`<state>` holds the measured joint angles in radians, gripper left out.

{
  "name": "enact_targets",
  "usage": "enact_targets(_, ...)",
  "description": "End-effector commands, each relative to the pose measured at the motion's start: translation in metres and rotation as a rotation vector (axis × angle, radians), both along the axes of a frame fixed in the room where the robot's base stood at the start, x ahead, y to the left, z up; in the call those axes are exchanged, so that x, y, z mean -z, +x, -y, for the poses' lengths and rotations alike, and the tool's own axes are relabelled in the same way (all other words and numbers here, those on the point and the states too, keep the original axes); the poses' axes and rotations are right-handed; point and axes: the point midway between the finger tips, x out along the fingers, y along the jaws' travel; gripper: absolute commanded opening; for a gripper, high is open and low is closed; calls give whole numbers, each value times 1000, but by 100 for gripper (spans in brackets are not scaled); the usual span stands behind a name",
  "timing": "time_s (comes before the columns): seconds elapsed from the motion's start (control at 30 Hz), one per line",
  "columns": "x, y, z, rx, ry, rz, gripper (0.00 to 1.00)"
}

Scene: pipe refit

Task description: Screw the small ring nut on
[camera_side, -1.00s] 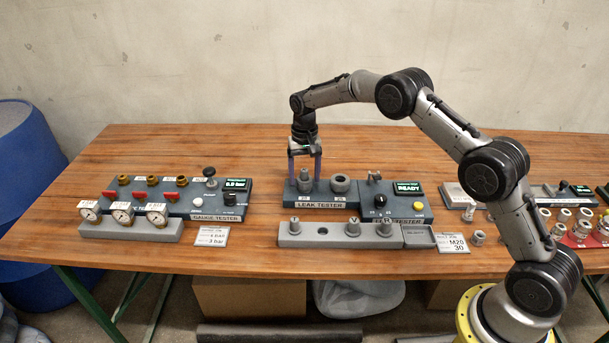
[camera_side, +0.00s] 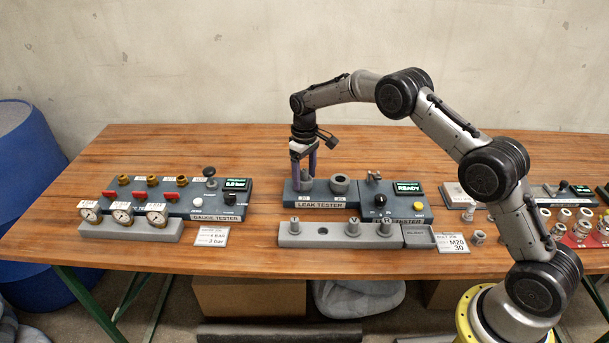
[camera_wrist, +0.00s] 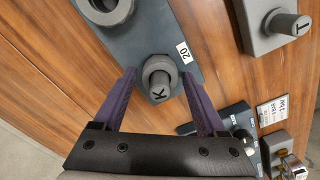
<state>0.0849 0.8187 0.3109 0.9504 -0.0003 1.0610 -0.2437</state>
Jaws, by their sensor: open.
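The small ring nut (camera_wrist: 157,66) appears as a grey collar around the plug marked K (camera_wrist: 158,84), at the leak tester's socket labelled 20. How far it is threaded cannot be told. My gripper (camera_wrist: 158,82) is open, with one purple finger on each side of the plug and collar. Gaps show between the fingers and the plug in the wrist view. In the side view my gripper (camera_side: 304,181) points down over the left socket of the leak tester (camera_side: 322,205), and its fingers partly hide the plug.
A larger ring (camera_side: 340,183) sits on the right socket of the leak tester. A grey rack (camera_side: 300,241) with several upright plugs stands in front. The gauge tester (camera_side: 215,217) is at left, and a READY display unit (camera_side: 409,188) at right.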

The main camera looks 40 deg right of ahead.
Motion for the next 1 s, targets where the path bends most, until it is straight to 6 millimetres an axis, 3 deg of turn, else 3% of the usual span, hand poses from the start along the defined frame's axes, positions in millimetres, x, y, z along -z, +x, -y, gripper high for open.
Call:
enact_targets(0.13,0,0,0,-98,0,0,74)
enact_targets(0.4,0,0,0,-111,0,0,74)
enact_targets(0.67,0,0,0,26,0,0,74)
enact_targets(1.0,0,0,0,31,0,0,74)
